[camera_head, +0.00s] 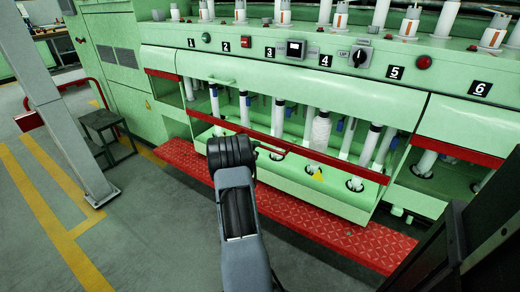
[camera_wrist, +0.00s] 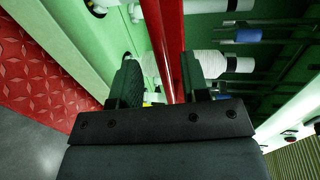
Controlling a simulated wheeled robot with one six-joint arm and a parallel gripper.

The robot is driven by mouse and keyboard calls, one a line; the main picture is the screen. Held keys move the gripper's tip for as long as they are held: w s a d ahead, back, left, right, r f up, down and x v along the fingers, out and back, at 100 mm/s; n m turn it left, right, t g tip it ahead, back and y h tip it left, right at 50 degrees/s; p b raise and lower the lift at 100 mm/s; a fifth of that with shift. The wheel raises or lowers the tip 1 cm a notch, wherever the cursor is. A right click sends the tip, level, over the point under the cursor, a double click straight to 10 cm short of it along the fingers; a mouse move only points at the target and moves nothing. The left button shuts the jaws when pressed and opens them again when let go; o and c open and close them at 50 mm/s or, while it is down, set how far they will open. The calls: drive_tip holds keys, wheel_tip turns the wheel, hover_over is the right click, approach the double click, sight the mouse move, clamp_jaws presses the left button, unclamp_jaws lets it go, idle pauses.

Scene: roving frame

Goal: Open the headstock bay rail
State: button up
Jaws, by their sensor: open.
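The headstock bay rail (camera_head: 345,167) is a long red bar slanting across the front of the open middle bay of the green machine. White bobbins show above and behind it. In the wrist view the red rail (camera_wrist: 168,35) runs down between the two dark fingers of my gripper (camera_wrist: 158,78). The gripper is open, with one finger on each side of the rail; I cannot tell whether either finger touches it.
A red tread-plate step (camera_head: 310,215) runs along the machine's foot. Numbered buttons and a dial (camera_head: 360,55) sit above. Neighbouring red strips (camera_head: 460,151) sit higher than the rail. A grey post (camera_head: 55,100) and dark stool (camera_head: 105,130) stand left. Grey floor is clear in front.

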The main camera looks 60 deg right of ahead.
drive_tip(key=shift+b+x, duration=0.45)
drive_tip(key=shift+x, duration=1.85)
drive_tip(key=shift+w, duration=0.1)
clamp_jaws()
